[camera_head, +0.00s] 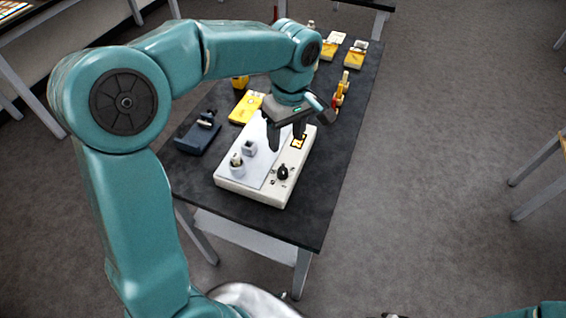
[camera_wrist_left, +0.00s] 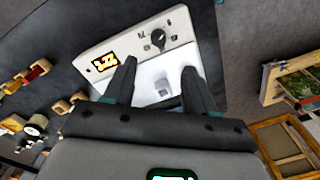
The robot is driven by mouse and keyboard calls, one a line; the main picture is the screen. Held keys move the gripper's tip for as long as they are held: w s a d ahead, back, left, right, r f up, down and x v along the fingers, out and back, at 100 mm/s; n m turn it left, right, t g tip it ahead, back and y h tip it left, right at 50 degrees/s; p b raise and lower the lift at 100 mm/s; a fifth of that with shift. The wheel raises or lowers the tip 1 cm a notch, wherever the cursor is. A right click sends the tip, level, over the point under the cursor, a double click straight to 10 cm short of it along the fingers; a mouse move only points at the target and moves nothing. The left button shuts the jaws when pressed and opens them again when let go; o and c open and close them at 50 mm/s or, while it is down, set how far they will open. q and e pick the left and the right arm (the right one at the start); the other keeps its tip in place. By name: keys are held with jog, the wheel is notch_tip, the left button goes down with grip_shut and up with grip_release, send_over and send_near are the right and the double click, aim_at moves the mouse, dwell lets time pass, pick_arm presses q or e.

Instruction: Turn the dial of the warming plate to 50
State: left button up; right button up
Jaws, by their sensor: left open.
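The warming plate (camera_head: 255,201) is a cream box with a pale top plate, lying on the dark table. Its black dial (camera_head: 283,172) stands on the panel at the right, with small marks around it; the dial also shows in the left wrist view (camera_wrist_left: 158,38). An orange lit display (camera_head: 298,141) sits on the same panel; I cannot read its digits surely. My left gripper (camera_head: 286,144) is open and empty above the plate, pointing down. In the left wrist view its fingertips (camera_wrist_left: 159,67) are apart, with the dial beyond them. My right gripper is not seen.
A small round vessel (camera_head: 236,168) and a square cup (camera_head: 249,148) stand on the plate's top. A dark blue device (camera_head: 198,138) and a yellow box (camera_head: 246,108) lie to the left. Several yellow and red items are farther back. The table's right front is clear.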

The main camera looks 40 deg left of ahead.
aim_at(282, 170)
pick_arm(q)
jog(key=f, duration=0.8)
jog(key=a+f, duration=0.1)
jog(key=f, duration=0.3)
jog(key=shift+s+d+r, duration=0.15)
jog(key=shift+s+d, duration=0.1)
jog(key=shift+w+a, duration=0.1)
grip_shut()
